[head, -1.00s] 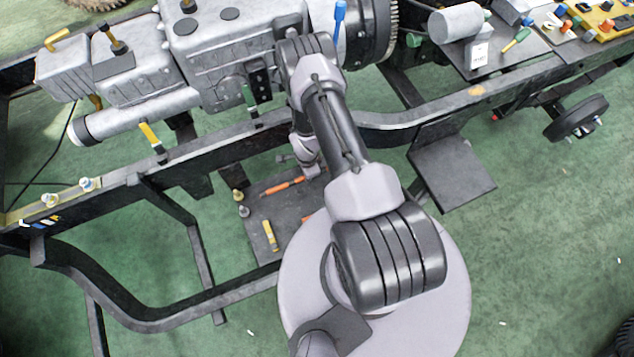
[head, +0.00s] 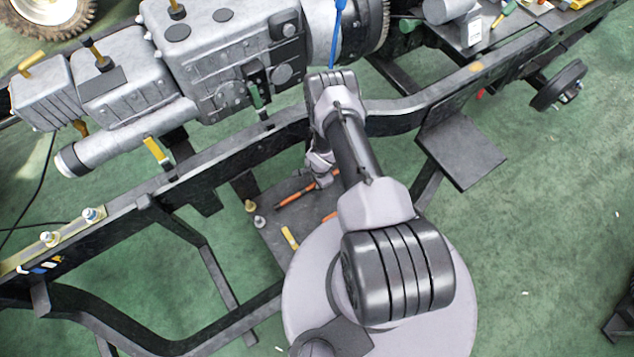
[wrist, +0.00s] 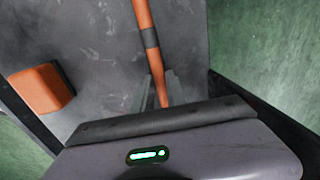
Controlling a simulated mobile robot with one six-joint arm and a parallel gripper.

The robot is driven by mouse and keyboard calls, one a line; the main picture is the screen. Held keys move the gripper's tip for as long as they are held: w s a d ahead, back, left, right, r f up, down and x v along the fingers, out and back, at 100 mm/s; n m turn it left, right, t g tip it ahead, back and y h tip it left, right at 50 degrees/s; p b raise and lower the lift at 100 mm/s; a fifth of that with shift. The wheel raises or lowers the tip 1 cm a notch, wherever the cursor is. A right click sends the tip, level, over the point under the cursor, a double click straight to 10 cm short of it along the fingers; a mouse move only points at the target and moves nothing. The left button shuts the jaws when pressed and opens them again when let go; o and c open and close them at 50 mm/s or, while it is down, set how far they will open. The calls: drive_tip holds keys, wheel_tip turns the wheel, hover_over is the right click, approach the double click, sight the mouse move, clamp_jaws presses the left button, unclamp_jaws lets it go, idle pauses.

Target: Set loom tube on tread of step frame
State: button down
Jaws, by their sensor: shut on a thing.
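The loom tube, an orange rod with a dark band (wrist: 149,38), runs between the fingers of my gripper (wrist: 158,90) in the wrist view. My gripper is shut on it near its lower end there. In the head view the orange tube (head: 295,196) sticks out left of my gripper (head: 325,174), over a dark grey plate (head: 275,238). I cannot tell whether the tube touches this plate. Another dark flat plate (head: 462,150) sits beside the chassis rail at right. I cannot tell for certain which plate is the step frame's tread. My arm hides part of the nearer plate.
An orange block (wrist: 42,88) lies left of the tube. A yellow piece (head: 290,238) and small fittings (head: 255,213) are on or beside the near plate. The dark chassis rail (head: 230,150) and grey engine (head: 220,60) stand behind. Green floor is open at right.

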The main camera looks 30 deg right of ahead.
drive_tip(key=shift+f, duration=0.15)
drive_tip(key=c, duration=1.3)
unclamp_jaws()
drive_tip(key=shift+c, duration=0.2)
wheel_tip(320, 180, up, 12)
drive_tip(key=s+p, duration=0.1)
drive_tip(key=p, duration=0.5)
drive_tip(key=shift+s, duration=0.3)
